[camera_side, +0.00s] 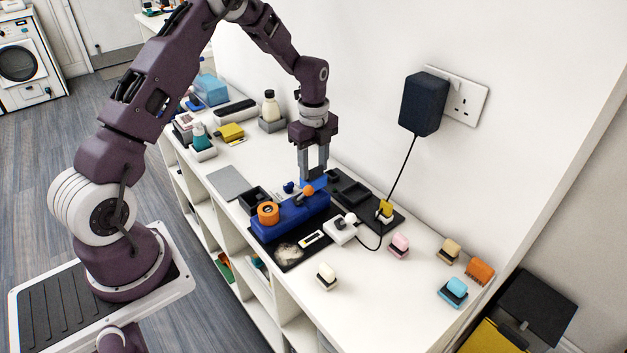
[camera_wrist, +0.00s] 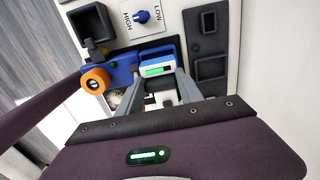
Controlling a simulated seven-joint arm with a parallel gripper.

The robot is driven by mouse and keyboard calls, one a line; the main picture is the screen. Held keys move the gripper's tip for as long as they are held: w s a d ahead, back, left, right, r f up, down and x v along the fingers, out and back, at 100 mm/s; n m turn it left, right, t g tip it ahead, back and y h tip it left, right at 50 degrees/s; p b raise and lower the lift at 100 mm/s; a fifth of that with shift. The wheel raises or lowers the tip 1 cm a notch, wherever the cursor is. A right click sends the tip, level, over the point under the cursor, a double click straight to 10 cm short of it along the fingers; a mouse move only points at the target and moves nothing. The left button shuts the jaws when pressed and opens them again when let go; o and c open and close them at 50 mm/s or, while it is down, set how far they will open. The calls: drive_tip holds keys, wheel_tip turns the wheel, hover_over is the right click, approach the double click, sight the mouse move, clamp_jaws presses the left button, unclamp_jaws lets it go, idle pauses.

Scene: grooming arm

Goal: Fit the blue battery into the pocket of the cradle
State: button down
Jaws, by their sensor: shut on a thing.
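My gripper (camera_side: 314,176) points down over the dark work board and is shut on the blue battery (camera_side: 316,183). In the wrist view the battery (camera_wrist: 156,68), with a white face and a green bar, sits between the two grey fingers (camera_wrist: 160,84). Its underside is hidden, so I cannot tell how far it is above the board. The dark grey cradle (camera_side: 364,184) lies just right of the battery in the side view. In the wrist view the cradle (camera_wrist: 229,46) shows two empty-looking rectangular pockets, right of the battery.
A long blue tool body (camera_side: 305,215) with an orange ring (camera_side: 268,212) lies close in front of my gripper. A dark open box (camera_side: 254,199) and a blue dial (camera_wrist: 142,16) are nearby. A black cable runs from the wall adapter (camera_side: 423,104). Small brushes lie at the right.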

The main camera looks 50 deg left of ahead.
drive_tip(key=r, duration=0.2)
drive_tip(key=w+r, duration=0.1)
drive_tip(key=r, duration=0.1)
drive_tip(key=shift+r, duration=0.3)
drive_tip(key=w+d+f, duration=0.2)
drive_tip(key=w+d, duration=0.2)
drive_tip(key=w, duration=0.6)
drive_tip(key=shift+w+d+f, duration=0.25)
drive_tip(key=shift+d, duration=0.05)
drive_tip(key=shift+f, duration=2.9)
drive_tip(key=shift+f, duration=1.45)
drive_tip(key=c, duration=0.7)
unclamp_jaws()
